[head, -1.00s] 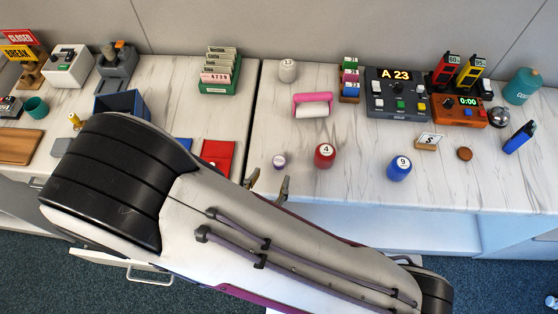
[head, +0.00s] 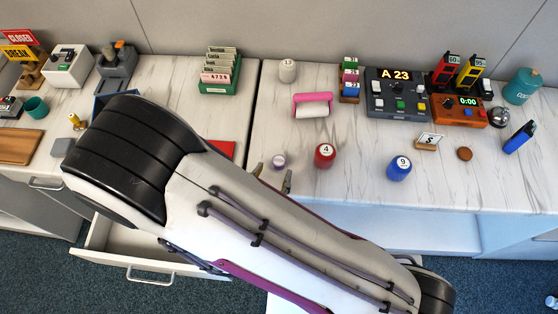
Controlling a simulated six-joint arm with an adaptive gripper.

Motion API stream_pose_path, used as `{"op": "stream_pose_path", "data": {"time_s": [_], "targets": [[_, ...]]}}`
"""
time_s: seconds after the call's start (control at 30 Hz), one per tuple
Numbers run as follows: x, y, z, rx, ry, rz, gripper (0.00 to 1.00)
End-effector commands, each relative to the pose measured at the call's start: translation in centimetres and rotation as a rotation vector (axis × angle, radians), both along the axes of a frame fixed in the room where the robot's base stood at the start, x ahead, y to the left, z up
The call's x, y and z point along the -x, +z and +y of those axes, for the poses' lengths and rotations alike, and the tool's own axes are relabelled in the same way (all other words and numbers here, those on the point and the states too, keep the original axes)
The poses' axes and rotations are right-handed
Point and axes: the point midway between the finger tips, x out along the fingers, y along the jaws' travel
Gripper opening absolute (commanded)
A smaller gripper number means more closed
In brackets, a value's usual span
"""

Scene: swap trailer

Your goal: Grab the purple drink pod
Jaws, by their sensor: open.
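The purple drink pod (head: 279,161) is a small purple and white cylinder. It stands upright on the marble counter near its front edge, left of a red canister numbered 4. My gripper (head: 272,178) shows only by its two fingertips, which stick up from behind my arm. They are apart, one at the pod's lower left and one at its lower right. The pod appears between or just beyond the tips; I cannot tell how deep it sits between them. The rest of my gripper is hidden by my arm.
The red canister (head: 325,155) stands close on the right, a blue canister (head: 399,168) farther right. An open drawer (head: 150,262) juts out below the left counter.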

Motion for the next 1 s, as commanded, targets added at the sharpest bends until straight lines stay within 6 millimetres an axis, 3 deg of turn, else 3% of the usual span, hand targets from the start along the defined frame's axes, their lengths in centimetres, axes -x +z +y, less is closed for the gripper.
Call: {"op": "stream_pose_path", "data": {"time_s": [0.27, 0.73, 1.0], "targets": [[-0.7, -0.4, -0.2, 0.000, -0.002, 0.000, 0.44], [-3.9, -2.2, -0.9, 0.001, -0.002, 0.001, 0.44], [-4.5, -2.5, -1.0, 0.000, 0.000, 0.000, 0.44]]}}
